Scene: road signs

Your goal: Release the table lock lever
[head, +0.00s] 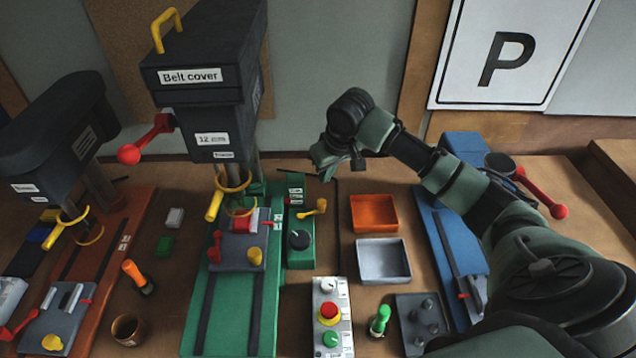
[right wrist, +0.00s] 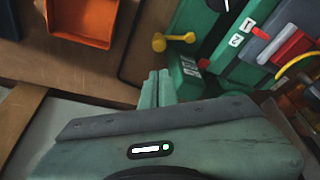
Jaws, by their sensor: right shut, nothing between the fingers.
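No lever carries a readable table lock label. A short yellow lever (head: 313,209) with a round knob stands beside the green drill press base (head: 191,327); it also shows in the right wrist view (right wrist: 173,41). A yellow-handled ring (head: 215,204) is around the green press's column, and a red-knobbed lever (head: 130,153) sticks out left of its head. My right gripper (head: 323,168) is above and behind the short yellow lever, apart from it. In the right wrist view its fingers (right wrist: 155,88) are together and empty. My left gripper is out of view.
An orange tray (head: 374,200) and a grey tray (head: 407,261) lie right of the short lever. A control box (head: 331,285) with a red button stands in front. The tall drill press head (head: 203,72) rises left of my gripper. A blue machine (head: 440,232) is partly behind my arm.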

